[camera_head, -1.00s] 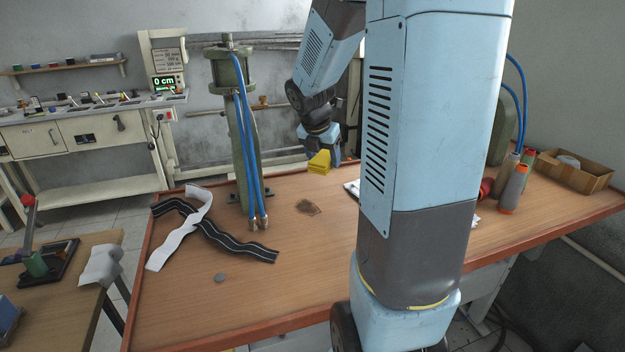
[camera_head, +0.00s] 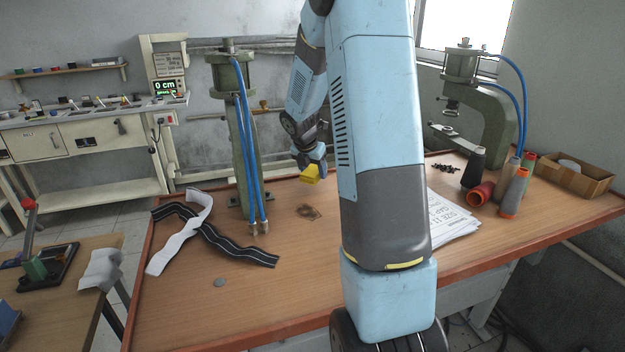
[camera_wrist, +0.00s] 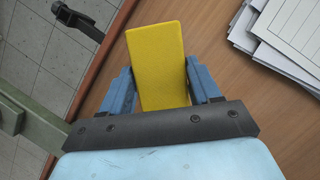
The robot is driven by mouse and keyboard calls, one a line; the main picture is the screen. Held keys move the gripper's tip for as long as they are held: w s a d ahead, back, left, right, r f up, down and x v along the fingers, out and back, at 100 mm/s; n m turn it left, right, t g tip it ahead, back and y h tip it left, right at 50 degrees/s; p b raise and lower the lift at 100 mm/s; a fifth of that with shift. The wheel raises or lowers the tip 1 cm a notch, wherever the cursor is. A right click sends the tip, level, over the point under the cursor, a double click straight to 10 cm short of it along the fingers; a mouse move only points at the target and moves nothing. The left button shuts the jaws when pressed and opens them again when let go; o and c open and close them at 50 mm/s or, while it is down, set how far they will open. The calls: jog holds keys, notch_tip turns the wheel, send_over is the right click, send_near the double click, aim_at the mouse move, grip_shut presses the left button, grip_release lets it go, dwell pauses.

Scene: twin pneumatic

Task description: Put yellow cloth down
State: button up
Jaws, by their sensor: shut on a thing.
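The yellow cloth (camera_head: 311,172) is a flat yellow block-like piece in my gripper (camera_head: 316,165). In the wrist view the cloth (camera_wrist: 158,65) sticks out between the two blue fingers of my gripper (camera_wrist: 163,85), which are shut on it. It is held above the far part of the wooden table (camera_head: 180,290), to the right of the left green press. My arm hides part of the table behind it.
A green press (camera_head: 242,130) with blue hoses stands at left, another press (camera_head: 490,115) at right. Papers (camera_head: 450,222), thread spools (camera_head: 514,190) and a cardboard box (camera_head: 575,178) lie to the right. Black and white strips (camera_head: 235,245) lie front left. The front middle is clear.

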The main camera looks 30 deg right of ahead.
jog(key=shift+w+f, duration=0.25)
jog(key=shift+f, duration=1.6)
jog(key=shift+f, duration=0.2)
